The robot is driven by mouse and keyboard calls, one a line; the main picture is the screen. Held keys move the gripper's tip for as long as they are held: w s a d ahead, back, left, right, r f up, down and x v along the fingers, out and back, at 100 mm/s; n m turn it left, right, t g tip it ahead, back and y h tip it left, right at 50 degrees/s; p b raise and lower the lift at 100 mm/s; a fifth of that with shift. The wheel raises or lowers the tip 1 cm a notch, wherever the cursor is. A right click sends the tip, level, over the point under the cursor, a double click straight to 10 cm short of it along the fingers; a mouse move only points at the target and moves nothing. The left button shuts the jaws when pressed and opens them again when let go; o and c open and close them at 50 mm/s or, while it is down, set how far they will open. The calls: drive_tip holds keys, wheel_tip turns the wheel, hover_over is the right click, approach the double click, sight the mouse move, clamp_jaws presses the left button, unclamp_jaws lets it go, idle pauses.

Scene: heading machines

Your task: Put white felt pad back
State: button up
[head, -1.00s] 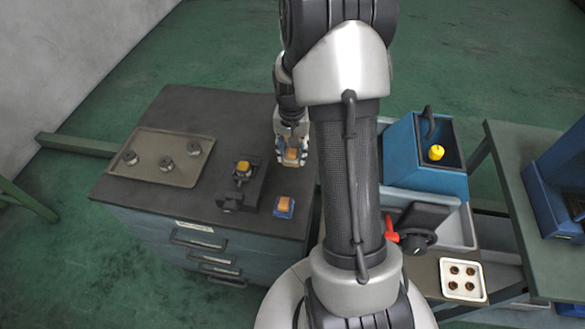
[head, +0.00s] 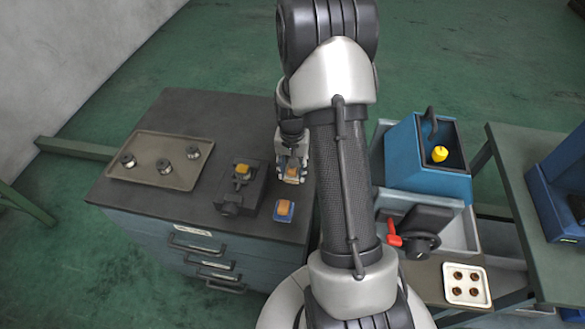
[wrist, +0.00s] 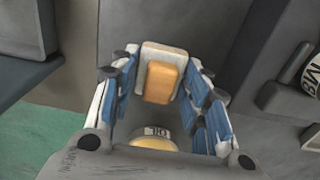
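The white felt pad (wrist: 149,58) shows in the wrist view as a pale block with an orange-tan top piece, between the fingertips of my gripper (wrist: 162,72). The blue-padded fingers touch or nearly touch its two sides, and it appears gripped. In the head view my gripper (head: 291,168) is over the right part of the dark bench top, with the pad's orange-tan piece (head: 292,174) showing between the fingers. Whether the pad touches the bench is hard to tell. A similar blue pad with an orange-tan piece (head: 284,209) lies on the bench, nearer to me.
A dark vise-like fixture (head: 231,199) holding a yellow-orange piece stands just left of the gripper. A tan tray (head: 140,170) with three metal parts lies further left. At right are a blue bin (head: 403,160) with a yellow object and a white holed block (head: 466,299).

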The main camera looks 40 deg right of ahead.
drive_tip(key=o, duration=0.4)
drive_tip(key=shift+r, duration=0.15)
drive_tip(key=s+a+r+n+t+p, duration=0.1)
drive_tip(key=a+r+p, duration=0.15)
drive_tip(key=r, duration=0.75)
drive_tip(key=a+r+n+p, duration=0.1)
drive_tip(key=a+r, duration=0.2)
drive_tip(key=r, duration=0.7)
drive_tip(key=s+a+r+n+t, duration=0.1)
drive_tip(key=s+a+r+n, duration=0.1)
drive_tip(key=s+a, duration=0.3)
drive_tip(key=s+a+r+n+t, duration=0.1)
drive_tip(key=s+a+r+n, duration=0.2)
drive_tip(key=s+a+r, duration=0.2)
drive_tip(key=s+a+r+n+t, duration=0.1)
drive_tip(key=s+a+r, duration=0.3)
drive_tip(key=s, duration=0.4)
drive_tip(key=shift+s+a+n+t, duration=0.15)
drive_tip(key=shift+a+n+t, duration=0.15)
drive_tip(key=shift+a+n, duration=0.4)
